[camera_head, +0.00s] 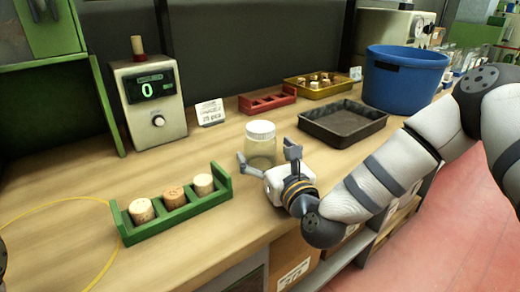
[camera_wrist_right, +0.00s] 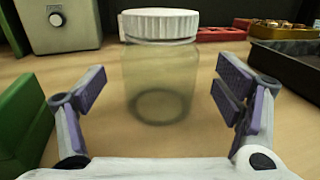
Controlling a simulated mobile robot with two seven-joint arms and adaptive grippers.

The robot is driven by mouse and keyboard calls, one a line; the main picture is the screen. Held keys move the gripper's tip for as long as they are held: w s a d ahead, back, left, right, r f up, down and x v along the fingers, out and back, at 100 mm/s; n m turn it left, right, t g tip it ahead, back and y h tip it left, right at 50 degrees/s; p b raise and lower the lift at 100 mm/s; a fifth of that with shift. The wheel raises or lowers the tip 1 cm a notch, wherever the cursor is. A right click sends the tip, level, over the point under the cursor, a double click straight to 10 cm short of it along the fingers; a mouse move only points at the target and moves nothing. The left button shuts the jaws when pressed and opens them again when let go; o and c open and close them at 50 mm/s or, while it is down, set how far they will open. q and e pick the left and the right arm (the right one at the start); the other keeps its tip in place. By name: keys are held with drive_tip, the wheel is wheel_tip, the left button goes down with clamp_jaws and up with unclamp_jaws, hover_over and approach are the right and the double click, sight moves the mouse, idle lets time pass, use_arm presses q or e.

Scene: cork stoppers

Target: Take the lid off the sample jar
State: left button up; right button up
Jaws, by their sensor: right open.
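The sample jar (camera_head: 261,151) is a clear jar standing upright on the wooden bench. Its white ribbed lid (camera_head: 260,130) is on top. The jar also shows in the right wrist view (camera_wrist_right: 158,85), with the lid (camera_wrist_right: 160,24) seated on it. My right gripper (camera_head: 268,160) is open at the near side of the jar, low down near the bench. In the wrist view its fingers (camera_wrist_right: 160,95) are spread to the left and right of the jar, and neither appears to touch it. The jar looks empty. My left gripper is not in view.
A green rack (camera_head: 133,232) with corks stands left of the jar. A black tray (camera_head: 375,137) is to the right, a red rack (camera_head: 268,102) and yellow tray (camera_head: 322,91) behind. A blue bucket (camera_head: 403,85) stands back right, and a display device (camera_head: 150,110) back left.

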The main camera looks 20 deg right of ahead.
drive_tip(key=w, duration=0.2)
drive_tip(key=shift+w+a, duration=0.15)
drive_tip(key=shift+w, duration=0.15)
drive_tip(key=c, duration=1.4)
drive_tip(key=shift+c, duration=0.2)
drive_tip(key=shift+r, duration=0.15)
